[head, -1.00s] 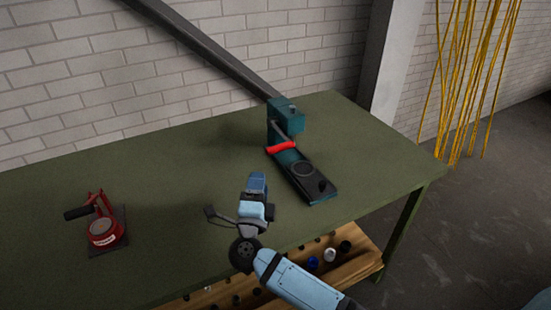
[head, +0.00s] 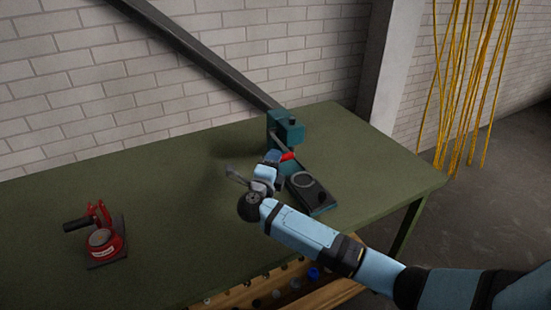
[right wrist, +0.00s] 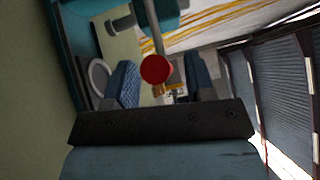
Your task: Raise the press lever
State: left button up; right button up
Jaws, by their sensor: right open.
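The teal press (head: 285,130) stands on the green table near its far edge. Its lever slopes down to the front and ends in a red handle (head: 288,156). My right gripper (head: 271,157) is open beside the red handle and hides part of it in the head view. In the right wrist view the round red handle end (right wrist: 155,69) shows between the two open fingers, ahead of them, with the grey lever rod (right wrist: 157,40) behind it. I cannot tell whether the fingers touch it. My left gripper is out of view.
The press's dark base with a ring (head: 312,195) lies just right of my gripper. A red device with a black handle (head: 104,240) stands at the table's left. A wooden shelf (head: 335,293) with small items is below the front edge. The table's (head: 180,190) middle is clear.

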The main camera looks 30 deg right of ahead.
jog(key=shift+x, duration=0.8)
